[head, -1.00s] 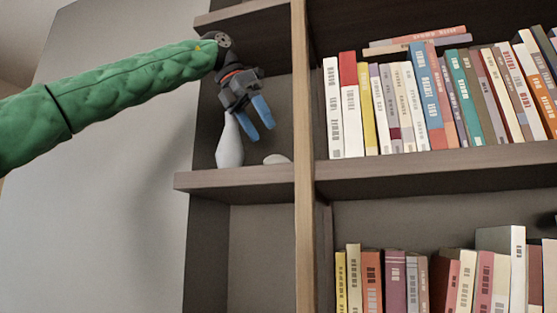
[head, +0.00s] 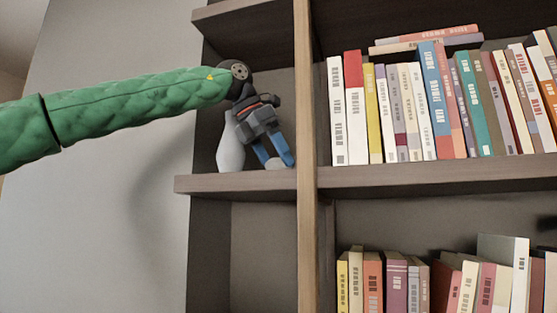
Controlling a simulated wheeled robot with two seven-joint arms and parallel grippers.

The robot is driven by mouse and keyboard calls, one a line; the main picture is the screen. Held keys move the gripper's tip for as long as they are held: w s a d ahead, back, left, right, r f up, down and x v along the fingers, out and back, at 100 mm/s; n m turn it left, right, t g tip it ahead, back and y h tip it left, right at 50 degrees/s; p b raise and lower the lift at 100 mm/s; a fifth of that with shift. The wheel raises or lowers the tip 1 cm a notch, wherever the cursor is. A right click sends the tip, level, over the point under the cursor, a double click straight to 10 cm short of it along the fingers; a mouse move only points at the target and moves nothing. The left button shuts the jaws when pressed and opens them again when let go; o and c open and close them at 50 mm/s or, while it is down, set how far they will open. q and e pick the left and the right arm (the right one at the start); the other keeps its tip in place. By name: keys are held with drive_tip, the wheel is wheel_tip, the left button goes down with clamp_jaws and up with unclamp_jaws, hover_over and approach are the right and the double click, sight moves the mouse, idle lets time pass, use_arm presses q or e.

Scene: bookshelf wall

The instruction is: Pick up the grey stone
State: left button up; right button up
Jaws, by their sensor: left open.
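The grey stone (head: 276,164) is a small pale rounded lump on the left compartment's shelf, close to the wooden upright. My left gripper (head: 277,162) points down at it with open blue fingers. The fingertips are at the stone, one in front of or beside each side of it, and hide part of it. I cannot tell whether they touch it. My right gripper is not in view.
A grey vase (head: 231,150) stands just left of my gripper, partly behind it. The wooden upright (head: 305,120) is close on the right. Rows of books (head: 435,100) fill the shelves beyond it. The compartment below the stone looks empty.

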use_arm(q)
drive_tip(key=shift+w+d+f, duration=0.1)
drive_tip(key=shift+f, duration=0.05)
drive_tip(key=c, duration=1.2)
